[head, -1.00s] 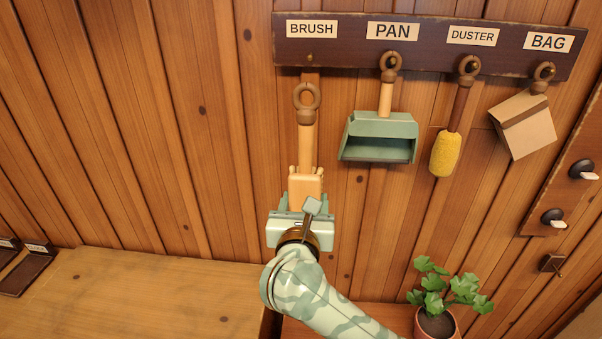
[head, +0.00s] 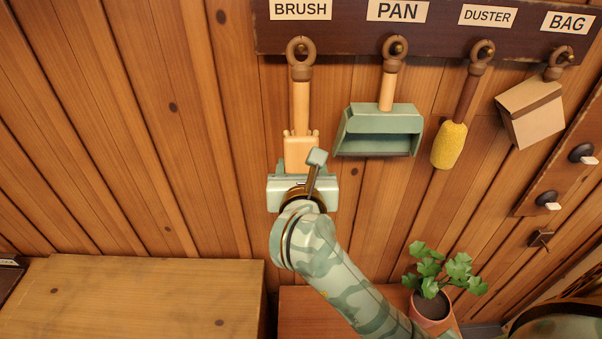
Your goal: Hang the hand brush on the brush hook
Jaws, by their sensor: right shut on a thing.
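The hand brush (head: 300,103) is upright against the plank wall, with a light wooden handle and a brown ring (head: 301,49) at its top. The ring overlaps the rack board just below the BRUSH label (head: 300,9), where the brush hook is. I cannot tell whether the hook passes through the ring or sits behind it. My right gripper (head: 302,171) is shut on the brush's lower block, below the handle. The gripper hides the brush's lower end. My left gripper is not in view.
On the dark rack board (head: 345,38), a green dustpan (head: 380,130), a yellow duster (head: 449,146) and a bag (head: 531,113) hang to the right. A potted plant (head: 432,302) stands low right. A wooden top (head: 130,300) is lower left.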

